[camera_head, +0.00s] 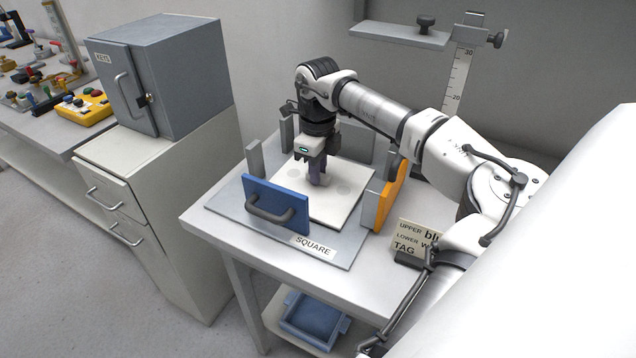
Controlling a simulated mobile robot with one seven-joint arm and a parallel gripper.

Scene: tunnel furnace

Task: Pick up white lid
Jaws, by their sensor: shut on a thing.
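A white square lid (338,205) lies on a grey base plate marked SQUARE on the table. It has faint round marks on its top. My gripper (318,181) points down over the middle of the lid, with its fingers at the lid's top. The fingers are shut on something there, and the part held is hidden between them. The lid looks flat and level; I cannot tell whether it touches what is under it.
A blue panel with a handle (273,204) stands at the lid's front left, an orange panel (391,196) at its right. Grey posts (254,158) stand around it. A sign (418,240) stands at the table's right. A grey cabinet (170,75) is left; a blue tray (312,318) is below.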

